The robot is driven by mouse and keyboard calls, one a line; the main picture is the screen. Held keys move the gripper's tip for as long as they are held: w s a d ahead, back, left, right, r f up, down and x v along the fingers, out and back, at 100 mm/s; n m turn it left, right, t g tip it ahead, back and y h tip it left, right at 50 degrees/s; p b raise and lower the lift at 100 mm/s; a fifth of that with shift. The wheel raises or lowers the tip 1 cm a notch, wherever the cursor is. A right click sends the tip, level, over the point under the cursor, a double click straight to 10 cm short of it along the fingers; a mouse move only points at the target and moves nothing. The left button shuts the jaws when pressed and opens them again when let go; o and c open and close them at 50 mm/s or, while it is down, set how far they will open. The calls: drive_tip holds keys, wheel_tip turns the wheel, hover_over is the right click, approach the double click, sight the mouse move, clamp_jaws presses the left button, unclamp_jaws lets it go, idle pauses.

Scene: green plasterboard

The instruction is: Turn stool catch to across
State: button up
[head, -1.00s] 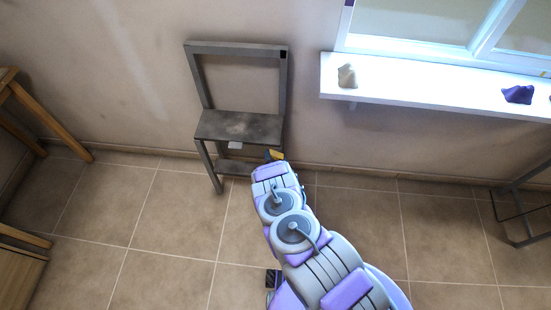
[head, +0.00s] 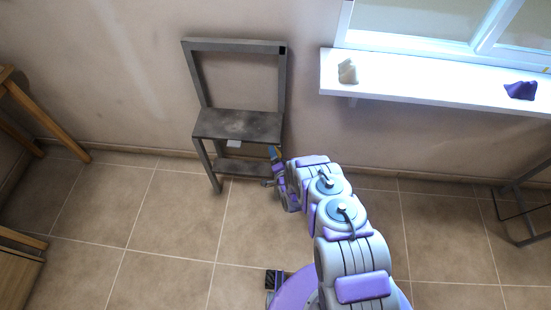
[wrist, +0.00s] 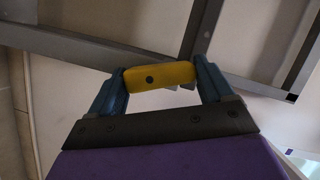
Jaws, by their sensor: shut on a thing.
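The grey metal stool (head: 238,124) stands against the wall in the head view, with a dark seat and a tall open back frame. The stool catch (wrist: 172,74) is a yellow bar with a dark pivot dot, under the stool's grey frame in the wrist view. It lies nearly level in that picture, its right end slightly higher. My gripper (wrist: 160,80) has its blue fingers shut on the two ends of the catch. In the head view my gripper (head: 274,154) is at the stool's right side, just below the seat, and mostly hides the catch.
A white windowsill (head: 430,86) juts out at the right, with a beige lump (head: 347,71) and a purple lump (head: 521,90) on it. Wooden furniture (head: 40,120) stands at the left and a dark metal frame (head: 525,205) at the far right.

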drive_tip(key=shift+d+f+m+b, duration=0.15)
drive_tip(key=shift+d+m+b, duration=0.1)
drive_tip(key=shift+m+b, duration=0.45)
drive_tip(key=shift+y, duration=0.3)
drive_tip(key=o, duration=0.8)
drive_tip(key=shift+c, duration=0.2)
drive_tip(key=shift+o, duration=0.9)
